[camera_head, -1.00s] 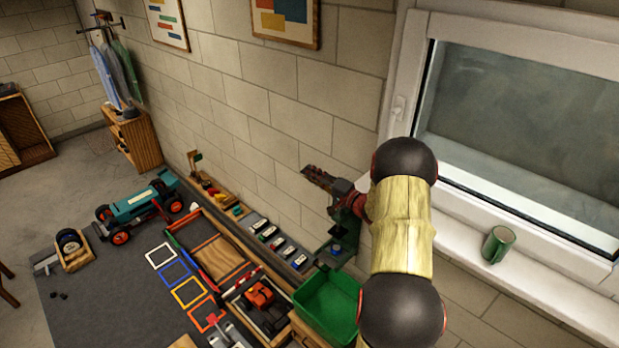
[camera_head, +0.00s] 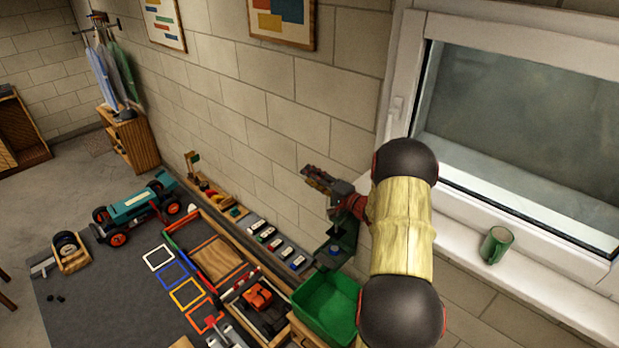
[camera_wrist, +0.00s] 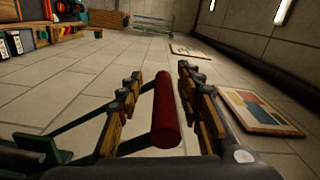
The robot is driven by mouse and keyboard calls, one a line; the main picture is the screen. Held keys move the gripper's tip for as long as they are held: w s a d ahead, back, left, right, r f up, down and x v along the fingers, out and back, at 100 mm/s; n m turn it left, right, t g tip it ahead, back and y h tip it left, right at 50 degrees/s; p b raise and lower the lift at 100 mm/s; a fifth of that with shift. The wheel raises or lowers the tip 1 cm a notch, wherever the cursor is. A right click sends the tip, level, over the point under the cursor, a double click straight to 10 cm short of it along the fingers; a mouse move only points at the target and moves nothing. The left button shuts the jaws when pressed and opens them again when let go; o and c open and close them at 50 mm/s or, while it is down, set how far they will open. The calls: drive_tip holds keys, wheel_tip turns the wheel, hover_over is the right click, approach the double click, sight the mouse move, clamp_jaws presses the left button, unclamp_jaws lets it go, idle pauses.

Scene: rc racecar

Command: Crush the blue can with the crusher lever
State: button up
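The green can crusher (camera_head: 347,238) stands against the wall behind the green bin. A small blue shape (camera_head: 334,250), which looks like the blue can, sits low in it; whether it is crushed is too small to tell. My gripper (camera_head: 314,178) is above the crusher, pointing left along the wall. In the wrist view, the red lever grip (camera_wrist: 166,115) lies between the two fingers of my gripper (camera_wrist: 158,88). The fingers stand apart, with a clear gap on the grip's left side; contact on the right cannot be told. Part of the crusher's green frame (camera_wrist: 40,150) shows at lower left.
A green bin (camera_head: 328,306) stands in front of the crusher. Several small cars (camera_head: 280,244) line the bench along the wall. A green mug (camera_head: 496,245) is on the windowsill at right. A teal car (camera_head: 138,205) is at left. The wall is close behind my gripper.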

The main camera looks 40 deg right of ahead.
drive_tip(key=s, duration=1.1)
drive_tip(key=shift+d, duration=0.45)
drive_tip(key=shift+c, duration=0.2)
